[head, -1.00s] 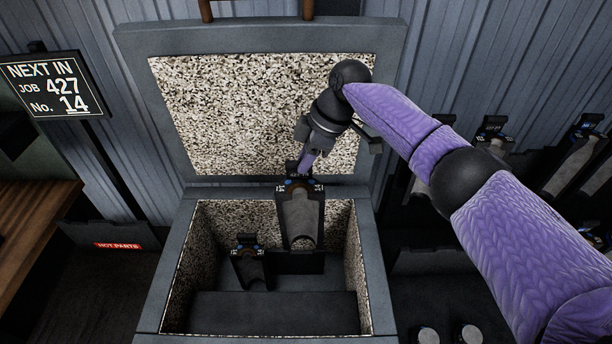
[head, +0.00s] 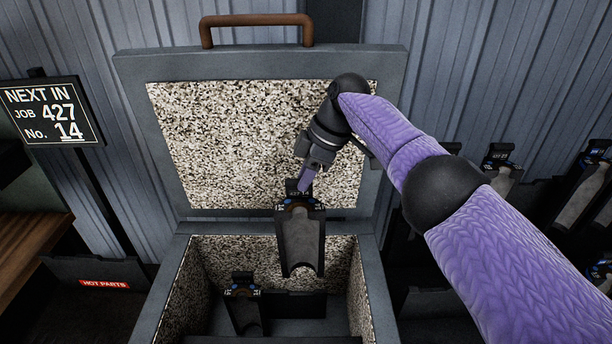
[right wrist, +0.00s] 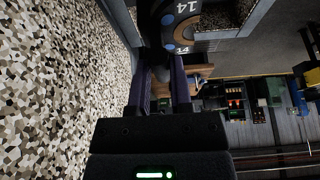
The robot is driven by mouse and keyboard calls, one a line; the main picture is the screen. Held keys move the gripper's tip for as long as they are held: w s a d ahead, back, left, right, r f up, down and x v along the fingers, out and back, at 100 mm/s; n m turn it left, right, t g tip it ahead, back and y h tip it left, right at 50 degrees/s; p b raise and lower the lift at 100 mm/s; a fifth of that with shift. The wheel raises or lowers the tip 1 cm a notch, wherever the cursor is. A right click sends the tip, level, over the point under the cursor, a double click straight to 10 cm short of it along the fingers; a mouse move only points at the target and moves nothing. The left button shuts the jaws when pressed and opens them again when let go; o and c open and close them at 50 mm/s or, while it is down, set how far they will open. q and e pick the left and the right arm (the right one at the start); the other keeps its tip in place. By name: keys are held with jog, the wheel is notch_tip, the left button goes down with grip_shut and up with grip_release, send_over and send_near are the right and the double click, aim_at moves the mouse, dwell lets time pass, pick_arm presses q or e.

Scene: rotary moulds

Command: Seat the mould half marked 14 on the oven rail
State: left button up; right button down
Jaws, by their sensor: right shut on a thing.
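The mould half marked 14 (head: 301,242) is dark grey with a black top block reading "427 14" and blue spots. My right gripper (head: 307,178) is shut on its top and holds it upright in front of the open lid, over the back of the oven. In the right wrist view its "14" face (right wrist: 182,14) shows beyond the fingers (right wrist: 164,85). The oven rail (head: 296,304) appears as a dark bar low inside the oven, partly hidden. The held half looks apart from it. My left gripper is out of view.
Another mould half (head: 243,306) stands inside the oven at left. The speckled lid (head: 215,130) stands open behind my gripper. A sign (head: 52,112) reads "NEXT IN JOB 427 No. 14". A "HOT PARTS" bin (head: 60,270) is at left; more halves (head: 500,172) stand at right.

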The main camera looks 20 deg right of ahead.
aim_at(311, 197)
jog(key=shift+r, duration=0.15)
notch_tip(311, 197, down, 8)
jog(key=b, duration=0.5)
jog(key=shift+r, duration=0.1)
pick_arm(q)
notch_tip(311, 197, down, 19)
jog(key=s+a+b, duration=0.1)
jog(key=b, duration=1.3)
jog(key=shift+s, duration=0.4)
pick_arm(e)
notch_tip(311, 197, down, 18)
pick_arm(q)
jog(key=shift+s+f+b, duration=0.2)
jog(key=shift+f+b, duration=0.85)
jog(key=shift+b, duration=0.05)
pick_arm(e)
jog(key=shift+f, duration=1.4)
